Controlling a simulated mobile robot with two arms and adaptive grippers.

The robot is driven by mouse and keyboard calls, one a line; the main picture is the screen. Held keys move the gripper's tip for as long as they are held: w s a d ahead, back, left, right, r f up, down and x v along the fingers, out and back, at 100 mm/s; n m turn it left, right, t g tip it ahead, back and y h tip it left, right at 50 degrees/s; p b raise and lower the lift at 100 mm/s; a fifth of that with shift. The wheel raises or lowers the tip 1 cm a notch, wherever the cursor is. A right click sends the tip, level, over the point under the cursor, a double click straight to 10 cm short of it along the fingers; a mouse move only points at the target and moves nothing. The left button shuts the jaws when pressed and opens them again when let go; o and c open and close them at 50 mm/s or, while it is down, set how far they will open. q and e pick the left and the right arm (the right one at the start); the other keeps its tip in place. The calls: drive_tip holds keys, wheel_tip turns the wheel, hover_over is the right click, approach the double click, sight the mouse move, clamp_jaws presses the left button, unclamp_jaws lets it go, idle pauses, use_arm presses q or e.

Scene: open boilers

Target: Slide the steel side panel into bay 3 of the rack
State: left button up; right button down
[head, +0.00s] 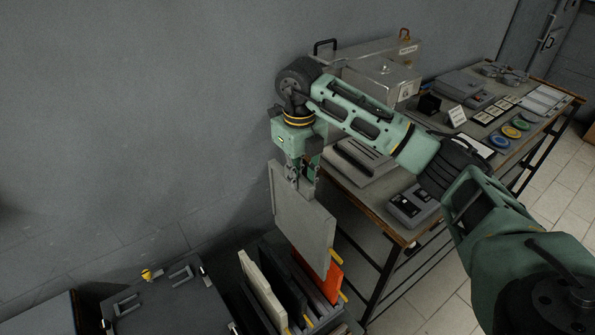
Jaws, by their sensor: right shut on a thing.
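The grey steel side panel (303,222) hangs upright from my right gripper (302,183), which is shut on its top edge. The panel is over the rack (318,319) at the bottom middle of the head view. Its lower corner overlaps an orange panel (329,281) in the picture; I cannot tell whether it has entered a slot. The rack also holds a cream panel (262,291) and a dark panel (288,284). Bay numbers are not readable, and part of the rack is cut off by the frame. My left gripper is out of view.
A workbench (378,226) stands right of the rack, carrying metal cases (383,78), a grey device (413,206), coloured discs (512,132) and small signs. A dark grey box with handles (166,300) is at the lower left. The wall is close behind the panel.

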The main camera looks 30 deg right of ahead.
drive_tip(key=shift+f, duration=0.75)
drive_tip(key=shift+w+f, duration=0.1)
drive_tip(key=shift+f, duration=0.6)
hover_over(299, 250)
drive_tip(key=w, duration=0.1)
drive_tip(key=shift+d+f, duration=0.2)
drive_tip(key=shift+f, duration=1.95)
drive_tip(key=shift+w+f+b, duration=0.1)
drive_tip(key=shift+f+b, duration=4.65)
drive_tip(key=shift+f, duration=3.1)
use_arm(q)
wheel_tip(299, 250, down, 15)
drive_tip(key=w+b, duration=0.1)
drive_tip(key=b, duration=0.4)
drive_tip(key=shift+b, duration=0.3)
use_arm(e)
drive_tip(key=shift+f, duration=3.55)
use_arm(q)
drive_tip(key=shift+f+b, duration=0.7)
drive_tip(key=shift+b, duration=0.05)
use_arm(e)
drive_tip(key=shift+f, duration=0.9)
drive_tip(key=c, duration=1.7)
unclamp_jaws()
drive_tip(key=shift+o, duration=0.3)
